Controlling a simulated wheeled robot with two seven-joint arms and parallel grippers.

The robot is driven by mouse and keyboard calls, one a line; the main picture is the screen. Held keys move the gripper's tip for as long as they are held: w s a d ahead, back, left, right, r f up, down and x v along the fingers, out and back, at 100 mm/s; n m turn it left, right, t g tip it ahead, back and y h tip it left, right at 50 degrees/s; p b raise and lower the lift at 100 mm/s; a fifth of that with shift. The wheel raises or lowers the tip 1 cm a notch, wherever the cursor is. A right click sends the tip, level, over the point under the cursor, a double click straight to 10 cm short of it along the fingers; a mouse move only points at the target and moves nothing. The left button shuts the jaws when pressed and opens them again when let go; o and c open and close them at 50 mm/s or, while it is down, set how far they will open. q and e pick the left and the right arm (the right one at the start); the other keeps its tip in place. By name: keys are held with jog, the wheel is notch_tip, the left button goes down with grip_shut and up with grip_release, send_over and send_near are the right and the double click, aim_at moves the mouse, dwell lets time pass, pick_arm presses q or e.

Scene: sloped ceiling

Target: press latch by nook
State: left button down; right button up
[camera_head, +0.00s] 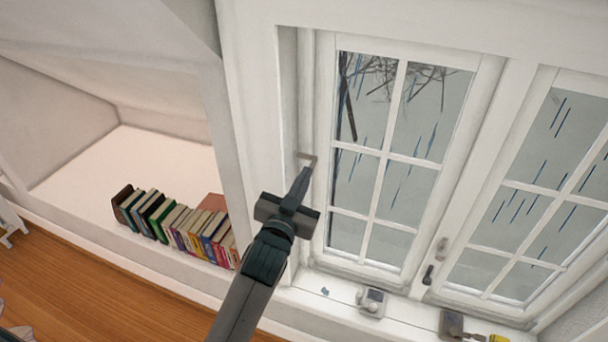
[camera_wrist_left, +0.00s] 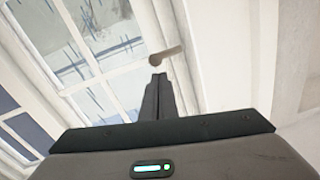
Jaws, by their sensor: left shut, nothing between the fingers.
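The latch (camera_head: 307,156) is a small grey-brown handle on the left side of the window frame, beside the wall of the nook (camera_head: 130,165). In the left wrist view the latch (camera_wrist_left: 166,55) shows as a short bar with a round end, just beyond my fingertips. My left gripper (camera_head: 304,173) is shut and empty, its tips pointing up at the latch from just below. In the left wrist view the shut fingers (camera_wrist_left: 158,78) end close under the latch; whether they touch it I cannot tell. My right gripper is not in view.
A row of books (camera_head: 180,228) stands in the nook to the left. The window (camera_head: 385,160) has white frames and another dark handle (camera_head: 428,274) lower right. Small devices (camera_head: 371,302) sit on the sill. Wooden floor (camera_head: 70,290) lies at lower left.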

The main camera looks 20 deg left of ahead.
pick_arm(q)
jog(key=shift+w+f, duration=0.1)
jog(key=shift+f, duration=0.25)
jog(key=shift+a, duration=0.1)
